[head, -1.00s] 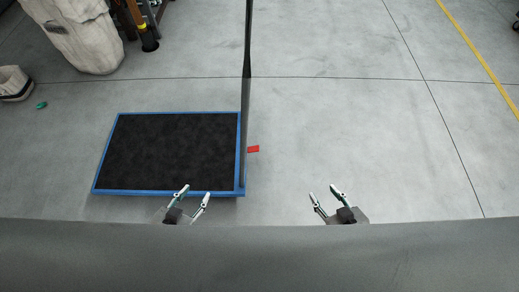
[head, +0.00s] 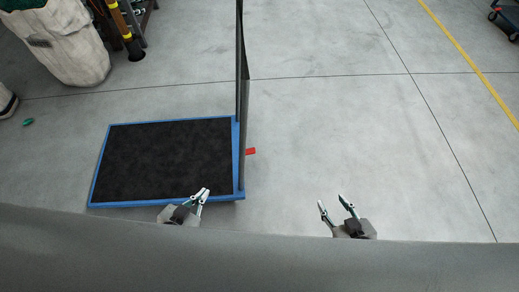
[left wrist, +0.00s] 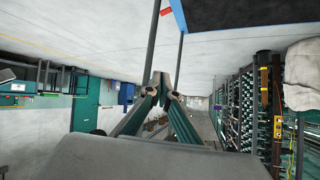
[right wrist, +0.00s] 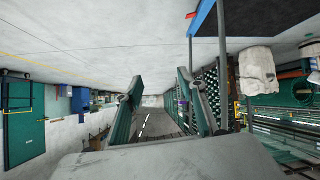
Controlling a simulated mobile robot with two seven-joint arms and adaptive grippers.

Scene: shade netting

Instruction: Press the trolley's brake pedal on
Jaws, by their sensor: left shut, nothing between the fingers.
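The trolley has a black deck with a blue rim (head: 98,165) and stands left of centre in the head view. Its dark upright handle (head: 241,85) rises at the deck's right end. The red brake pedal (head: 251,151) sticks out beyond that end, low over the floor. It also shows at the top of the left wrist view (left wrist: 166,11) and the right wrist view (right wrist: 190,15). My left gripper (head: 204,192) is shut and empty, appearing over the deck's near edge. My right gripper (head: 333,201) is open and empty, right of the pedal over bare floor.
Concrete floor (head: 330,120) is clear right of the trolley. A large pale sack (head: 65,45) and a rack of poles stand at the upper left. A small green object (head: 27,122) lies on the floor. Another cart (head: 505,18) is at the far upper right.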

